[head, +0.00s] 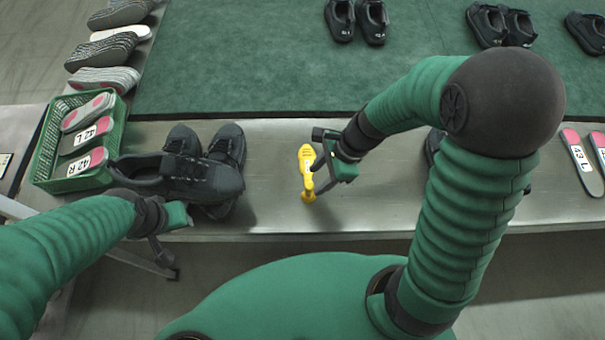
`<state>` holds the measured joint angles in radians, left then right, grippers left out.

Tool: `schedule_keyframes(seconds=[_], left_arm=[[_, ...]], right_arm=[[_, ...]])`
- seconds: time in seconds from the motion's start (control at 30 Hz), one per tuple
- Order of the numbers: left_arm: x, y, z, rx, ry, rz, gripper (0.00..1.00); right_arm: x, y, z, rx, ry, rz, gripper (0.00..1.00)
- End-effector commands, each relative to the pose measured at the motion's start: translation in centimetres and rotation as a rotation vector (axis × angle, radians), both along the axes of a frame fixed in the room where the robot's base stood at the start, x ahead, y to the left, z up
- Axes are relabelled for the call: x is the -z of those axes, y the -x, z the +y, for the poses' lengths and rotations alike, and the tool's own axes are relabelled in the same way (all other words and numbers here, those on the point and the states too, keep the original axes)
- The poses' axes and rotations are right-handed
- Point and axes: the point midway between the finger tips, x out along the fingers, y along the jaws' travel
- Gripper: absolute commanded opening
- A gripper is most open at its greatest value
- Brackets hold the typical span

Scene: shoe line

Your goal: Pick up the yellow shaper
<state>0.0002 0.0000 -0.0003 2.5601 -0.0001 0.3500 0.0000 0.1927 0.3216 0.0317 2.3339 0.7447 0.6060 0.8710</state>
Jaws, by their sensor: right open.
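The yellow shaper (306,170) stands out on the metal bench, left of centre in the head view, its long side running away from me. My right gripper (316,180) is open at the shaper's right side, with its dark fingers close to or overlapping it. I cannot tell whether they touch it. My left gripper (178,232) is at the bench's front edge, beside the black shoes (182,178). Its fingers are partly hidden and I cannot tell how far apart they are.
A green basket (46,172) with labelled insoles stands at the bench's left end. More insoles (580,160) lie at the right. A green mat (270,70) behind bears black shoes (357,20). Bare metal lies between the left shoes and the shaper.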

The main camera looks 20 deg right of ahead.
Motion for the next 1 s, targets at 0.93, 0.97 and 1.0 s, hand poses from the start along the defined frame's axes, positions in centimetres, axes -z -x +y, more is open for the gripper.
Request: schedule_keyframes(seconds=[0.93,0.97,1.0], left_arm=[[2.0,0.0,-0.1,0.001,0.000,0.000,0.36],[2.0,0.0,-0.1,0.001,0.000,0.000,0.36],[2.0,0.0,-0.1,0.001,0.000,0.000,0.36]], right_arm=[[5.4,-0.5,3.5,-0.002,0.012,-0.001,0.10],[5.4,-0.5,3.6,-0.002,0.012,-0.001,0.06],[5.4,-0.5,3.6,-0.002,0.013,-0.001,0.01]])
